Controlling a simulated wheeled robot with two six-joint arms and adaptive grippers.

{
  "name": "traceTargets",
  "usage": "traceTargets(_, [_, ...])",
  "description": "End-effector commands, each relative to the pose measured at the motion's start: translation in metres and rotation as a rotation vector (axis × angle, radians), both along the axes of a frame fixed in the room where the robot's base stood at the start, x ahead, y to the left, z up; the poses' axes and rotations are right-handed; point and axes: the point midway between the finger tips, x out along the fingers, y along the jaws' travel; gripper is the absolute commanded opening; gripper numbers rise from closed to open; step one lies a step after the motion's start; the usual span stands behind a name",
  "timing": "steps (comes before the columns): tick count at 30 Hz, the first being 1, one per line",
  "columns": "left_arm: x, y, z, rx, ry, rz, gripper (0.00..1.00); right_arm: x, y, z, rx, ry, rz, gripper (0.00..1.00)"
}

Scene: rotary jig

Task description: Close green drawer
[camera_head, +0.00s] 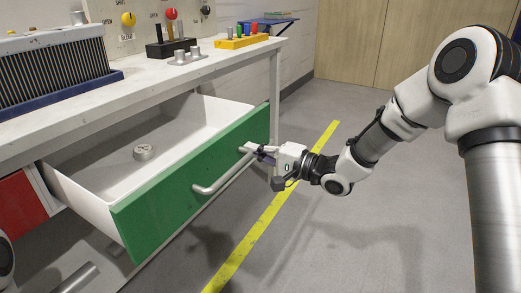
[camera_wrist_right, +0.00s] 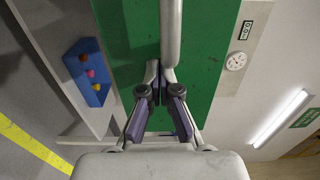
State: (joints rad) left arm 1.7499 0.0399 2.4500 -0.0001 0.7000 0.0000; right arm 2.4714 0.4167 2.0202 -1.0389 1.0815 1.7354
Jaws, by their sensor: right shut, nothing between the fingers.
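The green drawer (camera_head: 150,217) is pulled out from under the workbench, and its white inside is open to view. A small round metal part (camera_head: 144,151) lies in it. A grey bar handle (camera_head: 222,179) runs along the green front. My right gripper (camera_head: 261,152) is shut and empty at the handle's right end, close to the front. In the right wrist view the closed fingertips (camera_wrist_right: 161,75) are by the end of the handle (camera_wrist_right: 171,30), against the green front (camera_wrist_right: 125,35). I cannot tell whether they touch. My left gripper is out of view.
The workbench top (camera_head: 140,78) carries a finned block (camera_head: 55,62), a black stand (camera_head: 170,48) and a yellow rack (camera_head: 241,42). A red drawer front (camera_head: 20,205) is at the left. The floor right of the drawer, with a yellow line (camera_head: 270,215), is clear.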

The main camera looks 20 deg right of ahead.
Motion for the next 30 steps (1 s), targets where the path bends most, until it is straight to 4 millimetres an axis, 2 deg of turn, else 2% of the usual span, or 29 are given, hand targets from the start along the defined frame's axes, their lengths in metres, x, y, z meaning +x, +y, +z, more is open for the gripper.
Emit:
traceTargets(8, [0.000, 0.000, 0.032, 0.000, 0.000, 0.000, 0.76, 0.044, 0.037, 0.005, -0.007, 0.001, 0.004, 0.00])
traceTargets(18, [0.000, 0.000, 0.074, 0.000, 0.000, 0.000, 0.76, 0.119, 0.095, 0.006, -0.003, -0.002, 0.005, 0.00])
traceTargets(24, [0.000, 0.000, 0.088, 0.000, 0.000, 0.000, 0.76, 0.158, 0.125, 0.003, 0.000, -0.003, 0.003, 0.00])
traceTargets(30, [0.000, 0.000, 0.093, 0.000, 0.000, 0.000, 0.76, 0.186, 0.146, 0.001, -0.001, -0.002, 0.001, 0.00])
